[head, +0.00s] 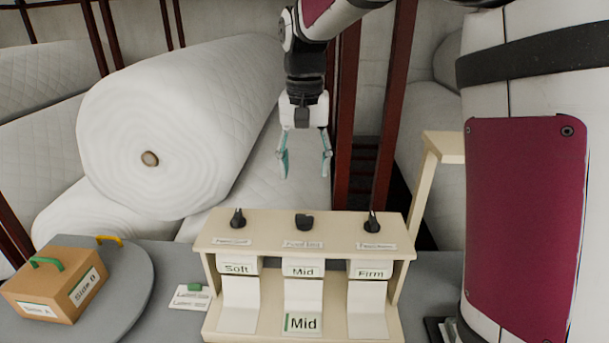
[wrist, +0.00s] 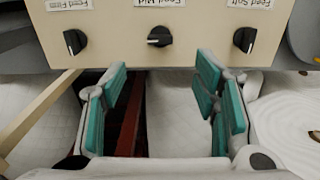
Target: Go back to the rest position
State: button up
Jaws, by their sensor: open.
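My gripper (head: 304,168) is open and empty, pointing down above and behind the wooden dispenser stand (head: 305,232). In the wrist view my gripper (wrist: 165,100) shows its two teal-padded fingers spread apart, with nothing between them. The stand carries three black knobs: a left knob (head: 238,218), a middle knob (head: 304,222) and a right knob (head: 372,222). In the wrist view the middle knob (wrist: 159,37) is turned sideways, unlike the two outer ones. Below are slots marked Soft (head: 238,268), Mid (head: 303,270) and Firm (head: 369,272), each with a white strip. A Mid label (head: 302,323) lies at the middle strip's lower end.
A cardboard box (head: 55,285) with green and yellow handles nearby sits on a grey round table (head: 130,290) at left. Large white wadding rolls (head: 180,125) and dark red posts (head: 347,120) stand behind.

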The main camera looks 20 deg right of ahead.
dwell(0.4)
jog(key=s+r+n+t, duration=0.1)
jog(key=s+n+t, duration=0.3)
jog(key=s, duration=2)
jog(key=shift+r+n+t, duration=0.4)
jog(key=shift+t, duration=0.4)
jog(key=shift+a, duration=0.1)
